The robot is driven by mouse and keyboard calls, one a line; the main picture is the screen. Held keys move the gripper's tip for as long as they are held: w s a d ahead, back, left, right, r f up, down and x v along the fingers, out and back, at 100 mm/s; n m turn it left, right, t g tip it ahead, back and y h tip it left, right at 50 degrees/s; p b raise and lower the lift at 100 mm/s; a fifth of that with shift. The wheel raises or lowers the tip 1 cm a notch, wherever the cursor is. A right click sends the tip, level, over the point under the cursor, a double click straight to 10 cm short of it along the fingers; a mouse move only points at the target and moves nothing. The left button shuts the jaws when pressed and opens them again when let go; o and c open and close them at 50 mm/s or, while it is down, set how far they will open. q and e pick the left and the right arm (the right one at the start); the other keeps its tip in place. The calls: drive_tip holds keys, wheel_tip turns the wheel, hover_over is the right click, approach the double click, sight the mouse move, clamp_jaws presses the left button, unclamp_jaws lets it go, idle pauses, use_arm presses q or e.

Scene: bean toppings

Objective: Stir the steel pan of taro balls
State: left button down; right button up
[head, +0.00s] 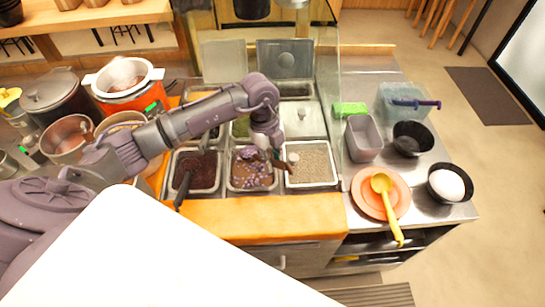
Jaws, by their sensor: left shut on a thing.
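The steel pan of taro balls (237,186) is the middle pan of the front row in the counter. Purple balls (256,177) lie in brown liquid inside it. My left gripper (268,150) reaches in from the left, over the right back part of this pan. It is shut on a utensil (281,163), whose dark brown handle shows beside the fingers. The utensil's lower end is hard to make out, so I cannot tell how deep it sits. My right gripper is out of view.
A pan of dark red beans (201,165) with a black handle stands left, and a pan of pale grains (315,162) right. Pots crowd the left. An orange plate with a yellow ladle (383,187), black bowls (412,139) and a grey container (363,140) stand further right.

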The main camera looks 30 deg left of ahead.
use_arm(q)
drive_tip(key=shift+h, duration=0.4)
drive_tip(key=f+b, duration=0.6)
drive_tip(key=f, duration=0.1)
drive_tip(key=shift+w+a+f, duration=0.1)
drive_tip(key=shift+a, duration=0.15)
drive_tip(key=shift+d+f+y+b, duration=0.25)
drive_tip(key=shift+f+y, duration=0.1)
drive_tip(key=shift+f, duration=0.1)
drive_tip(key=shift+d+f+y+b, duration=0.2)
drive_tip(key=shift+f+y, duration=0.15)
drive_tip(key=shift+f, duration=0.1)
drive_tip(key=shift+s+d+f+y, duration=0.2)
drive_tip(key=shift+f+y, duration=0.1)
drive_tip(key=shift+d, duration=0.1)
